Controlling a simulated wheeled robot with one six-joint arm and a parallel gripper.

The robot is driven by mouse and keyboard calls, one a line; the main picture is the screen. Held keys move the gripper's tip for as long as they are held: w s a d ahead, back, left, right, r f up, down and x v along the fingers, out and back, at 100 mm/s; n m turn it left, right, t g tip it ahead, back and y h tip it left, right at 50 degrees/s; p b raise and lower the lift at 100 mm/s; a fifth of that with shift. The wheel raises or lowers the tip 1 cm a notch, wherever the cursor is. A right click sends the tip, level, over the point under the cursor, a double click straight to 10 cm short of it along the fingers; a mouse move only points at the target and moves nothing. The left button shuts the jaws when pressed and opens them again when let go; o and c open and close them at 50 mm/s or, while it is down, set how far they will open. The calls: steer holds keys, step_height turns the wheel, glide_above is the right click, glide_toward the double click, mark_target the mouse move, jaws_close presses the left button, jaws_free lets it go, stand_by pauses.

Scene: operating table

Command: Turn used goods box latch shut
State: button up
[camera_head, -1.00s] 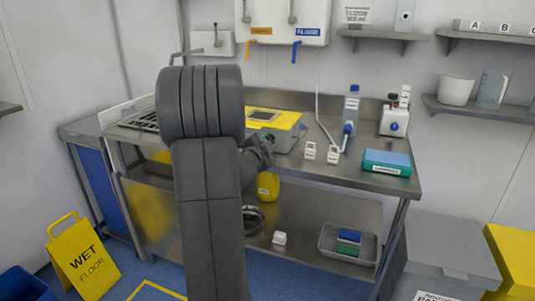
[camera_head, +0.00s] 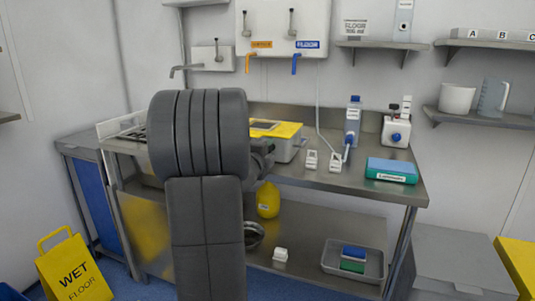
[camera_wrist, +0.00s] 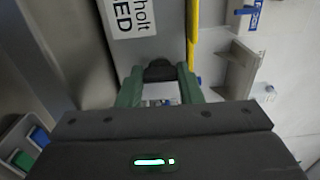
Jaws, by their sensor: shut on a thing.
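The used goods box (camera_head: 287,149) is grey with a yellow lid (camera_head: 290,130) and stands on the steel table, partly hidden behind my arm. In the wrist view its grey side (camera_wrist: 150,52) with a white printed label (camera_wrist: 132,15) fills the top middle, and the yellow lid edge (camera_wrist: 193,35) runs beside it. My gripper (camera_wrist: 160,76) has green fingers, shut on a small dark piece, apparently the latch (camera_wrist: 160,70), at the box's side. Its exact turn is hard to tell. In the head view the fingers are hidden by my arm.
The steel table (camera_head: 345,181) also holds a blue-capped bottle (camera_head: 352,122), small white holders (camera_head: 311,160) and a teal box (camera_head: 391,170). A yellow jug (camera_head: 268,200) and a grey tray (camera_head: 354,263) are on the lower shelf. A yellow wet-floor sign (camera_head: 75,268) stands at left.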

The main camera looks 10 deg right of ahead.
stand_by(0.3)
steer(key=o, duration=1)
steer(key=shift+s, duration=0.1)
steer(key=p+v, duration=0.1)
steer(key=v, duration=1.2)
steer(key=shift+s+a, duration=0.2)
steer(key=shift+a, duration=0.05)
steer(key=shift+w, duration=0.1)
steer(key=b+x, duration=0.1)
steer(key=x, duration=1.2)
steer(key=shift+w+d, duration=0.25)
steer(key=shift+d, duration=0.05)
